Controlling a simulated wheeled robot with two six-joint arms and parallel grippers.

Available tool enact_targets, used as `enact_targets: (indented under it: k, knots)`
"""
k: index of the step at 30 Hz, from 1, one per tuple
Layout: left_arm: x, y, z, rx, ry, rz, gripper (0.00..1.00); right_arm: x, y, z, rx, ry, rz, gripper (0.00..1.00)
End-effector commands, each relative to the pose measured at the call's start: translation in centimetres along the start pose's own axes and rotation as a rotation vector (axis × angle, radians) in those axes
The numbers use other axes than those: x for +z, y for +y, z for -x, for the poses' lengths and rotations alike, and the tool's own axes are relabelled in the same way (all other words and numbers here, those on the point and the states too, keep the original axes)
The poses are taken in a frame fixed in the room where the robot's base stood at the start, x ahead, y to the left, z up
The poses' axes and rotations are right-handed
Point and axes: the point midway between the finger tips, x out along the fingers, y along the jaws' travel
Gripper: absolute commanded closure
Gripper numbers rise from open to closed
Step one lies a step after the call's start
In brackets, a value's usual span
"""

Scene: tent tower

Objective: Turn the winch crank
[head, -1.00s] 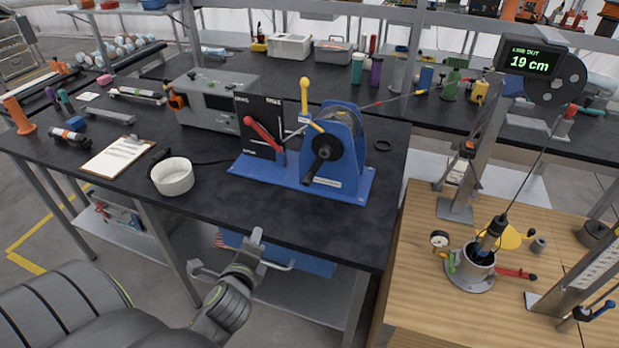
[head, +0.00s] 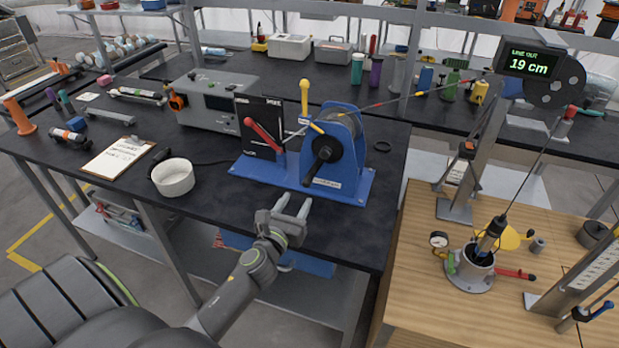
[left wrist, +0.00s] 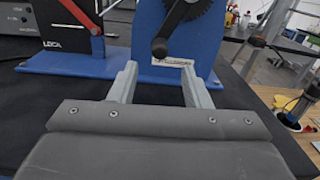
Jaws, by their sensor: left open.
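The blue winch (head: 345,150) stands on its base plate on the black bench. Its black crank (head: 322,157) is on the front of the drum and slants down to the left. In the left wrist view the crank (left wrist: 172,25) is straight ahead, its end near the top middle. My left gripper (head: 292,205) is open and empty at the bench's front edge, short of the winch and apart from the crank. Its fingers show in the left wrist view (left wrist: 160,82). A red lever (head: 262,133) and a yellow lever (head: 305,97) stand beside the drum. My right gripper is not in view.
A white bowl (head: 173,177), a clipboard (head: 117,156) and a grey instrument box (head: 208,103) are on the bench to the left. A wooden table (head: 410,285) at right holds a cylinder fitting (head: 472,268). A display (head: 529,62) reads 19 cm.

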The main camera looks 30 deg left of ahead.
Motion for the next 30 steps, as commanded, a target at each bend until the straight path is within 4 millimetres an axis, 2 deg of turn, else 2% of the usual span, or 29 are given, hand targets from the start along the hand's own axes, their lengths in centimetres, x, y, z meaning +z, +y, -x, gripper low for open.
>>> enact_targets:
  k: [1, 9, 15, 21, 29, 30]
  knots:
    - [0.1, 0.0, -1.2, 0.0, -0.002, -0.001, 0.56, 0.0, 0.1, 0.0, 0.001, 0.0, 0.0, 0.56]
    - [0.0, 0.0, -6.5, 0.0, -0.002, 0.0, 0.56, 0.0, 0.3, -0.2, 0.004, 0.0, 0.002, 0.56]
    - [-0.1, 0.0, -9.2, 0.0, 0.0, 0.001, 0.56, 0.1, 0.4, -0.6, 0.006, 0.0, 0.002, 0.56]
    - [0.0, 0.0, -10.2, 0.0, 0.0, 0.001, 0.56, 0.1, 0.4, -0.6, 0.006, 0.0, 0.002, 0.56]
    - [0.0, 0.0, -10.3, 0.001, 0.0, 0.001, 0.56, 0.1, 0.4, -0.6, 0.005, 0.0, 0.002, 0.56]
    - [0.0, 0.0, -10.3, 0.001, 0.0, 0.001, 0.6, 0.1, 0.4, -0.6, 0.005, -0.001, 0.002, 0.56]
